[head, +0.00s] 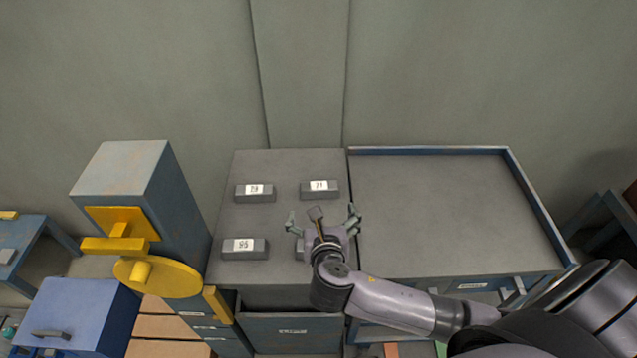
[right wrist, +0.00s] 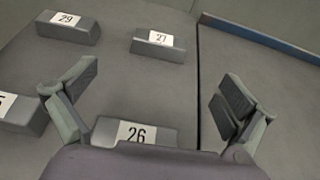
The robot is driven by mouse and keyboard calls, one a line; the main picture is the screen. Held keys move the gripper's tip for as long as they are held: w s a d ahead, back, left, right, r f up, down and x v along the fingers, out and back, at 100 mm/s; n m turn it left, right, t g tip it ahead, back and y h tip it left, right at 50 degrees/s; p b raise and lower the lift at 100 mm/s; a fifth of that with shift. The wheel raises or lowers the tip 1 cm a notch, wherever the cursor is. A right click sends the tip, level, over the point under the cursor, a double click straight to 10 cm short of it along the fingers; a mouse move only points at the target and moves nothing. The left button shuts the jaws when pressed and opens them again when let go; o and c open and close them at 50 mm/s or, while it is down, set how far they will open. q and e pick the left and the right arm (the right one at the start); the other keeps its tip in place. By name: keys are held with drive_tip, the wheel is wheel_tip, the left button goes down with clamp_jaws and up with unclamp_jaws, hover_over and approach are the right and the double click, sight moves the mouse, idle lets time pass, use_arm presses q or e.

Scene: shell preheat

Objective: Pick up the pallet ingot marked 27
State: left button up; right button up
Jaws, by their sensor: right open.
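The pallet ingot marked 27 (head: 319,188) is a small grey block with a white label, lying at the back right of the left grey worktop. In the right wrist view this ingot (right wrist: 158,46) is fully visible beyond the fingers, its label readable. My right gripper (head: 322,216) is open and empty over the worktop, nearer the front than ingot 27 and apart from it. In the right wrist view the spread fingers (right wrist: 160,88) frame bare worktop between ingots 27 and 26. My left gripper is not in view.
Ingot 26 (right wrist: 134,133) lies under my right gripper, mostly hidden in the head view. Ingot 29 (head: 255,194) is left of 27; another labelled ingot (head: 245,249) is at front left. A rimmed empty tray top (head: 440,205) adjoins at right. A blue-grey machine with yellow parts (head: 165,190) stands left.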

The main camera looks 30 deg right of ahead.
approach(319, 186)
drive_tip(key=x, duration=0.4)
drive_tip(key=shift+w+a, duration=0.1)
drive_tip(key=shift+w, duration=0.1)
drive_tip(key=shift+w+f+b, duration=0.1)
drive_tip(key=shift+w+b, duration=0.2)
drive_tip(key=shift+w, duration=0.05)
drive_tip(key=shift+w+d+f, duration=0.2)
drive_tip(key=shift+w+d, duration=0.1)
drive_tip(key=x, duration=0.4)
drive_tip(key=shift+w+d+f, duration=0.1)
drive_tip(key=shift+d+f, duration=0.1)
drive_tip(key=shift+f, duration=0.05)
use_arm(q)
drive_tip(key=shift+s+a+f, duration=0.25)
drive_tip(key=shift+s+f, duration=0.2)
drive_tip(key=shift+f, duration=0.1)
use_arm(e)
drive_tip(key=shift+c, duration=0.4)
drive_tip(key=shift+c, duration=0.7)
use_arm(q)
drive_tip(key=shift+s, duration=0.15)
use_arm(e)
drive_tip(key=c, duration=1.1)
